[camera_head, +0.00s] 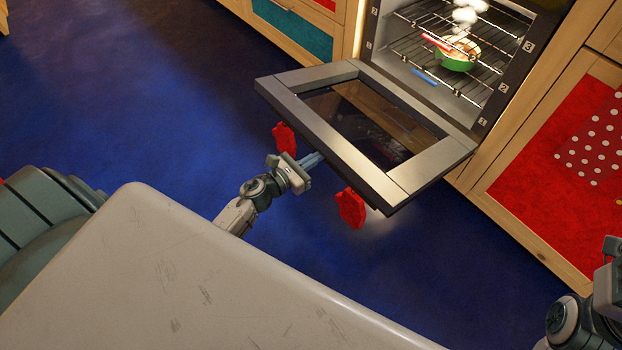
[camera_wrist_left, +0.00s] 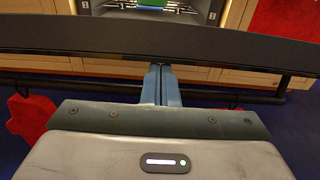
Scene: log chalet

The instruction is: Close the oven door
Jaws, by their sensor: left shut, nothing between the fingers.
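The oven door (camera_head: 301,134) hangs open, lowered out in front of the lit oven (camera_head: 424,60), with its dark glass facing up. In the left wrist view the door's edge (camera_wrist_left: 160,38) spans the picture just beyond my fingers. My left gripper (camera_head: 314,160) is shut and empty at the outer edge of the door, close under it; whether it touches cannot be told. Its blue fingers also show in the left wrist view (camera_wrist_left: 161,85). My right arm shows only in part at the lower right, and its fingertips cannot be made out.
Two red cloth pieces (camera_head: 284,137) (camera_head: 351,208) hang below the door's outer edge, one on each side of my left gripper. A green bowl (camera_head: 460,55) sits on the oven rack. Wooden cabinets flank the oven. Blue floor (camera_head: 150,90) is clear at left.

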